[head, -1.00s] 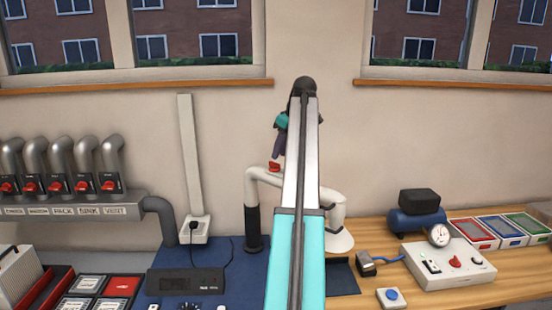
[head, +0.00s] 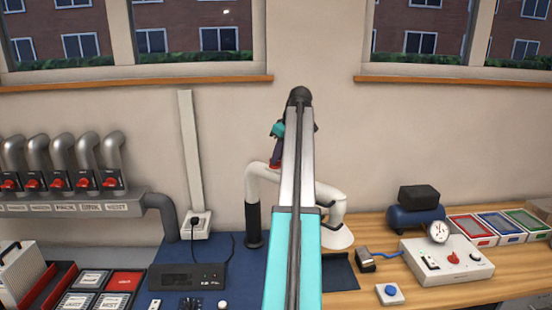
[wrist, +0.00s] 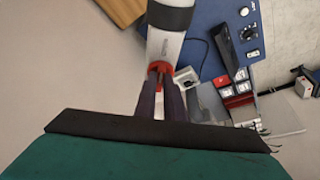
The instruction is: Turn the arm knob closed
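The arm knob (wrist: 161,66) is red and sits on a white tube of the jointed extraction arm (head: 325,190). In the wrist view it is right at my fingertips, and part of it is hidden by them. My gripper (wrist: 161,76) has two dark purple fingers with a narrow gap between them, pointing at the knob. I cannot tell whether they touch it. In the head view my gripper (head: 275,162) is at the upper left bend of the white arm, partly behind my own arm link, and only a sliver of red shows there.
The extraction arm stands on a wooden bench (head: 400,292) with a blue mat (head: 237,290). A white control box (head: 455,262) with a gauge and red knob is at right. Several grey pipes with red valves (head: 60,183) are at left. A black power unit (head: 190,277) sits on the mat.

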